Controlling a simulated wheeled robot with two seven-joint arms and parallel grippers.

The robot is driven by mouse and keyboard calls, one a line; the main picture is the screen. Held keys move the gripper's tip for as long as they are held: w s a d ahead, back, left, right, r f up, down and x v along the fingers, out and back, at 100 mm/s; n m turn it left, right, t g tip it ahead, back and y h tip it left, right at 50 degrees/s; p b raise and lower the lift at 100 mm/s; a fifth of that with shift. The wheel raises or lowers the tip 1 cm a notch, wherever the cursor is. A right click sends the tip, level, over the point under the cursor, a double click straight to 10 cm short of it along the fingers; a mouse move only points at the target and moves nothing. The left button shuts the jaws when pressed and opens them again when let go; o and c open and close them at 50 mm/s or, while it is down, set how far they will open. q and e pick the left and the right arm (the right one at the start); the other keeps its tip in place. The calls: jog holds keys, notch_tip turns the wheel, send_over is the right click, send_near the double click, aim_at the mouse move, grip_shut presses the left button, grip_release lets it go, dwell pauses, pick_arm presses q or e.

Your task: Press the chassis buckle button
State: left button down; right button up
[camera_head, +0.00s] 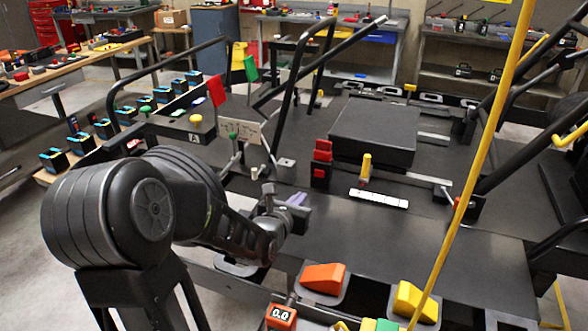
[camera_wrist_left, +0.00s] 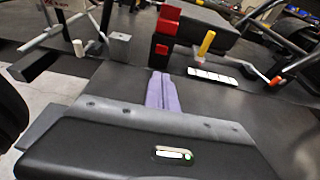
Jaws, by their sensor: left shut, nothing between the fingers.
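A red and black buckle (camera_head: 322,164) stands on the dark kart chassis (camera_head: 420,240), left of a black raised box. It has a red upper part and a smaller red face below, which I take as its button (camera_head: 319,173). In the left wrist view the buckle (camera_wrist_left: 167,28) stands just beyond my fingertips, with the lower red face (camera_wrist_left: 161,49) toward me. My left gripper (camera_head: 298,200) has purple fingers, shut and empty, nearer the camera than the buckle and apart from it. The fingers also show in the left wrist view (camera_wrist_left: 162,88). My right gripper is not in view.
A yellow-topped post (camera_head: 366,166) and a white strip (camera_head: 379,198) lie right of the buckle. A small grey block (camera_head: 286,168) stands left of it. Black tubular bars (camera_head: 296,75) rise behind. A yellow pole (camera_head: 480,160) crosses the right side.

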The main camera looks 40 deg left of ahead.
pick_arm(q)
jog(key=shift+a, duration=0.1)
jog(key=shift+r, duration=0.1)
jog(key=shift+w, duration=0.1)
jog(key=shift+w+f+b, duration=0.25)
jog(key=shift+b, duration=0.05)
jog(key=b, duration=0.2)
send_near(319, 175)
jog(key=shift+w+f, duration=0.1)
jog(key=shift+f, duration=0.75)
jog(key=w, duration=0.2)
jog(key=w+a, duration=0.1)
jog(key=w+p, duration=0.1)
jog(key=w, duration=0.1)
jog(key=shift+w+a+f, duration=0.2)
jog(key=shift+w+a, duration=0.15)
jog(key=shift+a, duration=0.05)
